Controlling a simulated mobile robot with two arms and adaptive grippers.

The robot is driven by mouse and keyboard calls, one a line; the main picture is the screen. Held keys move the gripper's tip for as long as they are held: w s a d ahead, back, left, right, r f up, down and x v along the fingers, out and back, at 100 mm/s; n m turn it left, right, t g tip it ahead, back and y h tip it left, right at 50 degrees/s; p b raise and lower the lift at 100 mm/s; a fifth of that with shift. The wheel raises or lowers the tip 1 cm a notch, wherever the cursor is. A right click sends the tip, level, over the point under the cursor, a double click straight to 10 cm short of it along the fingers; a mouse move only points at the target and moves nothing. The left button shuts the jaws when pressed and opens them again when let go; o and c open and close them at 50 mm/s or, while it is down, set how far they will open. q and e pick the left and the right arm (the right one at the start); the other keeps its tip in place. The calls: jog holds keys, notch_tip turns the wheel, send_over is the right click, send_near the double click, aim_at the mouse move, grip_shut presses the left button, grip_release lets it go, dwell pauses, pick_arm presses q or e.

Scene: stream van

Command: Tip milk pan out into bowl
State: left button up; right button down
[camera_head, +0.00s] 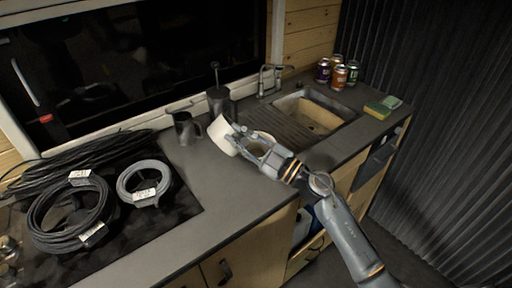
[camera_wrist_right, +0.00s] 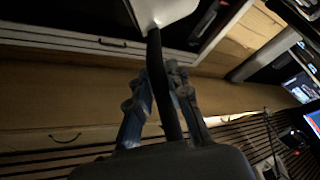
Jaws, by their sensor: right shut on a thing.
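The milk pan (camera_head: 222,136) is cream-white and held tilted on its side above the counter. In the right wrist view, the white pan (camera_wrist_right: 165,10) is at the top edge, with its dark handle (camera_wrist_right: 158,75) running down between my fingers. My right gripper (camera_head: 244,141) is shut on that handle, to the right of the pan. A pale round rim, which looks like the bowl (camera_head: 264,136), shows just behind the gripper and is partly hidden by it. I cannot see what is inside the pan or the bowl. My left gripper is not in view.
A dark mug (camera_head: 184,128) and a French press (camera_head: 219,102) stand behind the pan. The sink (camera_head: 318,108) with its faucet is to the right, with several cans (camera_head: 339,77) and a sponge (camera_head: 377,110) beyond. Cable coils (camera_head: 68,214) lie at left. The front counter is clear.

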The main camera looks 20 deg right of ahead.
jog(key=d+m+b, duration=0.1)
jog(key=d+r+m+t+b, duration=0.1)
jog(key=m+b, duration=0.1)
jog(key=shift+w+d+t, duration=0.1)
jog(key=shift+w+t, duration=0.05)
jog(key=shift+t, duration=0.15)
jog(key=shift+d+r+m+t+b, duration=0.15)
jog(key=shift+d+m+t+b, duration=0.25)
jog(key=shift+m+t+b, duration=0.25)
jog(key=shift+h, duration=0.3)
jog(key=d+m+b, duration=0.1)
jog(key=d+m+t+h+b, duration=0.1)
jog(key=d+f+m+b, duration=0.1)
jog(key=b, duration=0.1)
jog(key=shift+w+d+m+t, duration=0.25)
jog(key=shift+w+d+t, duration=0.05)
jog(key=shift+t, duration=0.05)
dwell(0.8)
jog(key=shift+d+h, duration=0.15)
jog(key=shift+h, duration=0.15)
